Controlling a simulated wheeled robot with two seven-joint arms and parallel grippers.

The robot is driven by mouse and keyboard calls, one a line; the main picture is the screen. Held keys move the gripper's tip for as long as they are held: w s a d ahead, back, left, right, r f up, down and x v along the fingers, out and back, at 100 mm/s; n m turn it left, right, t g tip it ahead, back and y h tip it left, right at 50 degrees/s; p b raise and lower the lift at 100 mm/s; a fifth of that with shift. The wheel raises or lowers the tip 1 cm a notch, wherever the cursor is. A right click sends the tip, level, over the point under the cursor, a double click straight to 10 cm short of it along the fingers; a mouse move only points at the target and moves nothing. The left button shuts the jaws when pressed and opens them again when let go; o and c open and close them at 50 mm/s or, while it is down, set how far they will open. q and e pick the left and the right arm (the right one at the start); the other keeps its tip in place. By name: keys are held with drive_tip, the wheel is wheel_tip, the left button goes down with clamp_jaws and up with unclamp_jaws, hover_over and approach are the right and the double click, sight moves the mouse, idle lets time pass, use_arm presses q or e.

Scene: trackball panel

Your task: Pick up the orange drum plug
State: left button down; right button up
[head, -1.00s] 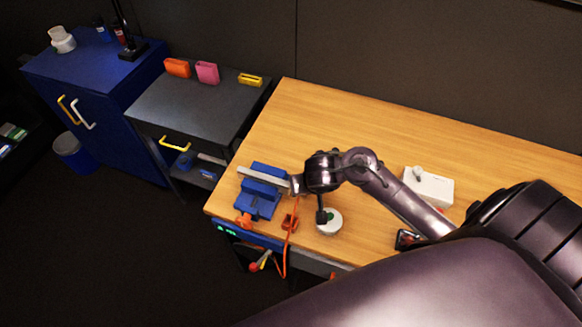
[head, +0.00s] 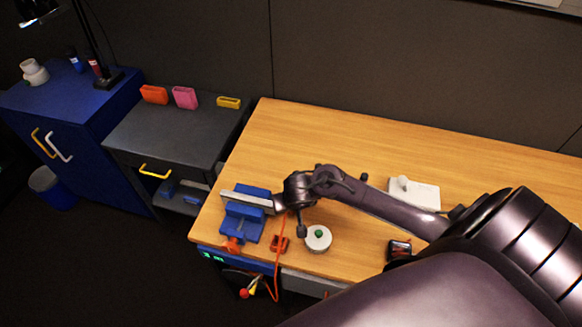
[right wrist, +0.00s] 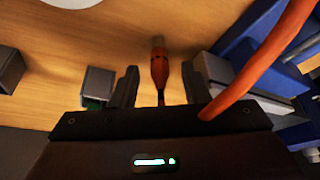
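An orange piece, apparently the drum plug (right wrist: 158,62), lies in the right wrist view between and beyond the fingertips of my right gripper (right wrist: 159,82). Its tip is grey and a thin dark stem runs from it towards the gripper. The fingers are apart, with a gap on both sides of the piece. In the head view my right gripper (head: 281,204) is beside the blue vise (head: 243,213), largely hidden by the wrist. I cannot make out the plug there for sure. My left gripper is not in view.
An orange cable (right wrist: 272,55) passes close by the right gripper and hangs over the table edge in the head view. The wooden table's back (head: 330,130) is clear.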

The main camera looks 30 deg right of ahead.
clamp_jaws()
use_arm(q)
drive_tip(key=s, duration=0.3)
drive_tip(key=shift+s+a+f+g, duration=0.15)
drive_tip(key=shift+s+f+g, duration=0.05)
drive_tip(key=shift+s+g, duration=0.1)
